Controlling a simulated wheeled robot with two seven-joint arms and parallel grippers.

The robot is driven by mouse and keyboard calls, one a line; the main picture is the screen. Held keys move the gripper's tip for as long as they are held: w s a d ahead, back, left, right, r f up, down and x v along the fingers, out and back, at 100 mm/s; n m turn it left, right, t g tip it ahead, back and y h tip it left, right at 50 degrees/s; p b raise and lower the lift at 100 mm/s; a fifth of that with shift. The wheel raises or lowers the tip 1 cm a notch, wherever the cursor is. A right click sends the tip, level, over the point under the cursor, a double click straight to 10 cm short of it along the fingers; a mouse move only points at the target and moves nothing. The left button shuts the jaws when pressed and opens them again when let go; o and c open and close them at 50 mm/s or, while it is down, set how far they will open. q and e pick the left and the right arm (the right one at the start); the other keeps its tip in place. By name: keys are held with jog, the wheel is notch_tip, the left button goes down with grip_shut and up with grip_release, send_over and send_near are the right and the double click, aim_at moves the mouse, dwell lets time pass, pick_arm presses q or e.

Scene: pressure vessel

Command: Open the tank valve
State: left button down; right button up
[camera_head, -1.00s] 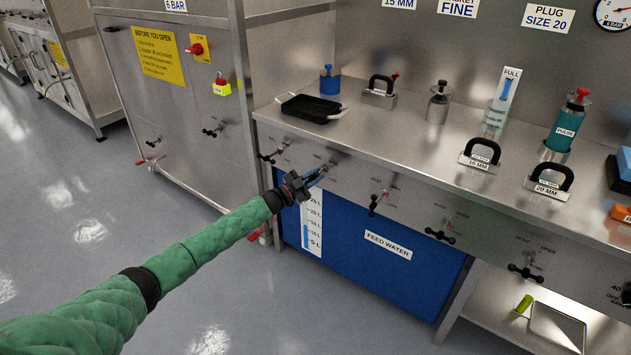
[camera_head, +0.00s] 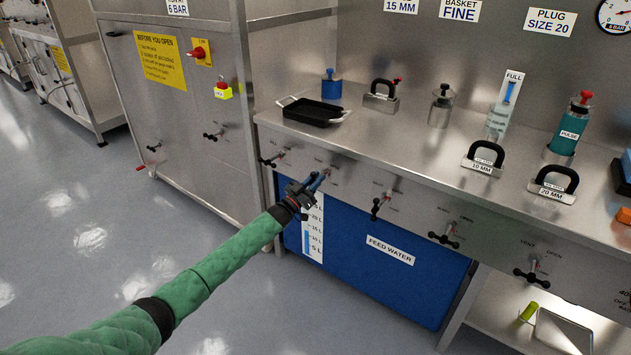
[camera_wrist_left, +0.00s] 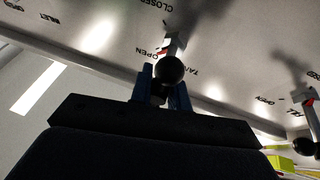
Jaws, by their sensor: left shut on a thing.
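The tank valve shows in the left wrist view as a small lever with a round black knob (camera_wrist_left: 169,70) below a steel panel marked "TAN…", "OPEN" and "CLOSED". My left gripper (camera_wrist_left: 164,90) is shut on this tank valve handle, with a blue finger on each side of the knob. In the head view my left gripper (camera_head: 318,181) is at the bench's front panel, above the blue feed water tank (camera_head: 390,265). The gripper hides most of the handle there. I cannot tell the valve's exact angle. My right gripper is not in view.
Other black-handled valves stick out of the same panel, one to the left (camera_head: 270,161) and one to the right (camera_head: 377,207). A black tray (camera_head: 312,112) and weights stand on the bench top. The floor (camera_head: 90,235) at the left is clear.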

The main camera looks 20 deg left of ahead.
pick_arm(q)
jog(key=shift+s+d+f, duration=0.2)
jog(key=shift+d+f, duration=0.15)
jog(key=shift+f, duration=0.15)
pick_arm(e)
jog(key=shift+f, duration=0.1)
pick_arm(q)
jog(key=c, duration=1.5)
grip_release()
jog(key=shift+o, duration=0.2)
jog(key=shift+r, duration=0.15)
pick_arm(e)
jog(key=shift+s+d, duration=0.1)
pick_arm(q)
jog(key=shift+w+a+r, duration=0.1)
jog(key=shift+w+r, duration=0.05)
jog(key=shift+r, duration=0.05)
jog(key=shift+a, duration=0.1)
